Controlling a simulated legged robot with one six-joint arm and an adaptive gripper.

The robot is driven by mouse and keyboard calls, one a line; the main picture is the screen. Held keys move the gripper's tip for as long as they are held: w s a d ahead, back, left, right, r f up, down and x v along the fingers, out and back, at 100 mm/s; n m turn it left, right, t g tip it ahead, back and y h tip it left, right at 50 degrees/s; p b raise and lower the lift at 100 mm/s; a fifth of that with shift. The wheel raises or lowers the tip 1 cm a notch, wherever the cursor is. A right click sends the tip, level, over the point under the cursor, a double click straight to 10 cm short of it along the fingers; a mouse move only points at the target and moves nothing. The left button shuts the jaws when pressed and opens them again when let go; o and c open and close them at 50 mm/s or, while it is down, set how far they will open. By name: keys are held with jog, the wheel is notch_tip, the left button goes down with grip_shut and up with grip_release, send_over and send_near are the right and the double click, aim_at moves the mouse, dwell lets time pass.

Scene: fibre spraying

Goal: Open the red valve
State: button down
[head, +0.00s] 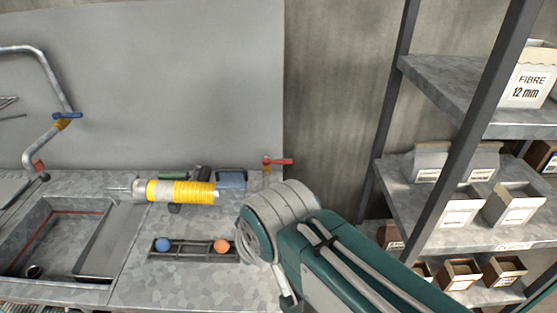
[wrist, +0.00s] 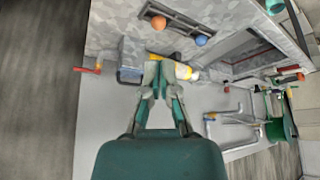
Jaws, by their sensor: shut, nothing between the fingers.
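The red valve (head: 279,161) has a red lever handle on a yellowish fitting at the back right end of the counter. The lever points to the right in the head view. In the wrist view the red valve (wrist: 90,69) is at the upper left, apart from my gripper. My gripper (wrist: 161,66) shows in the middle of the wrist view, its fingers shut and empty. It is to the right of the valve there. In the head view my arm crosses in front of the counter's right end, and the fingers are hidden.
A yellow-wound cylinder (head: 182,191) lies behind a rack (head: 193,252) with a blue and an orange ball. A sink (head: 60,240) and a pipe with a blue handle (head: 67,116) are at left. Shelves with boxes (head: 460,207) stand at right. Bare wall is behind the valve.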

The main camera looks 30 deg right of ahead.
jog(key=w+d+r+m, duration=0.1)
jog(key=w+d+r, duration=0.15)
jog(key=w, duration=0.25)
jog(key=w+d+r+m, duration=0.1)
jog(key=w+d, duration=0.2)
jog(key=w, duration=0.3)
jog(key=m+g+h, duration=0.2)
jog(key=m, duration=0.3)
send_over(277, 162)
jog(key=s+d, duration=0.2)
notch_tip(277, 162, down, 8)
jog(key=f, duration=0.1)
jog(key=shift+w+d, duration=0.15)
jog(key=shift+d, duration=0.15)
jog(key=shift+a, duration=0.1)
jog(key=x, duration=1)
